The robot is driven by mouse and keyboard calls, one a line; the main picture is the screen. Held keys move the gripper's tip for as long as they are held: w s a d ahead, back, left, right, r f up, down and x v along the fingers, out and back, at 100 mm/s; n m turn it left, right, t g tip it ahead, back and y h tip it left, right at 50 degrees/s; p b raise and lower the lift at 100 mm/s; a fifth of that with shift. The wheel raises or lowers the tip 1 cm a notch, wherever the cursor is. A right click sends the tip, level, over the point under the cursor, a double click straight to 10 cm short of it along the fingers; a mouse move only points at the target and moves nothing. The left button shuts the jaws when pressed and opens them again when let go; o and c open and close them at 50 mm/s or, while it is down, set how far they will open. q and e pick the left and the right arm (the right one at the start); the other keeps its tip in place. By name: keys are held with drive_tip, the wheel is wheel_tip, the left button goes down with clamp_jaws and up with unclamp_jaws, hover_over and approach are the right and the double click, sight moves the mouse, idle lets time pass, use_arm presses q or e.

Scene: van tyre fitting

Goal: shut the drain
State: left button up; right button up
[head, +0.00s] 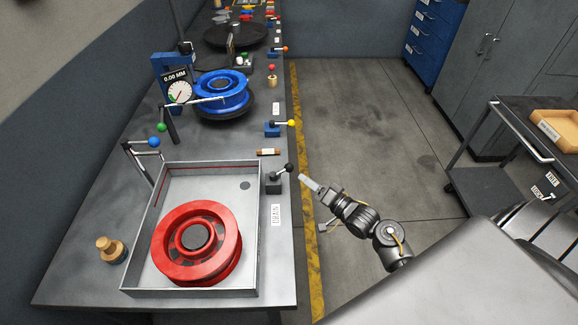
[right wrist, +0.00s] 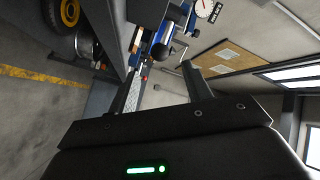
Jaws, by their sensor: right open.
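The drain lever has a black ball knob (head: 289,168) on a short arm. It stands on a grey block (head: 273,186) at the right wall of the metal tank (head: 205,172), beside a label reading DRAIN (head: 276,215). My right gripper (head: 303,178) is open just right of the knob. In the right wrist view the black knob (right wrist: 168,80) shows between the two open fingers (right wrist: 163,92); I cannot tell whether they touch it. A dark round drain hole (head: 245,186) shows in the tank floor. My left gripper is not in view.
A red wheel rim (head: 197,243) lies in the tank. A yellow-knobbed lever (head: 291,123) and a blue rim (head: 221,92) stand farther along the bench. A blue-knobbed lever (head: 154,141) is at the tank's far left. The floor right of the bench (head: 350,110) is clear.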

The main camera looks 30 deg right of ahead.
sight(289, 168)
drive_tip(key=p+x, duration=0.1)
drive_tip(key=x, duration=0.8)
drive_tip(key=shift+c, duration=0.2)
clamp_jaws()
